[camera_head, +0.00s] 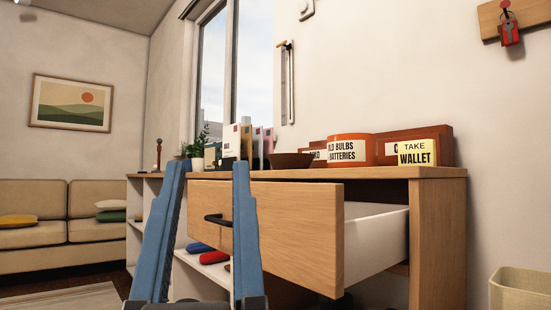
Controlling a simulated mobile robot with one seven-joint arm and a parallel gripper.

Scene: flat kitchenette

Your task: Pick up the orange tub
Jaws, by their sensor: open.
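The orange tub (351,145) stands upright on top of the wooden cabinet, right of the middle of the picture. Its pale label reads "OLD BULBS BATTERIES", with the left edge of the text partly cut off by its curve. My gripper (206,165) is in the lower left middle, its two blue fingers pointing up and spread apart. It is open and empty. It shows in front of the pulled-out drawer, to the left of the tub and apart from it.
An open drawer (265,235) with a black handle juts out below the cabinet top (440,172). A brown bowl (291,161) sits just left of the tub.

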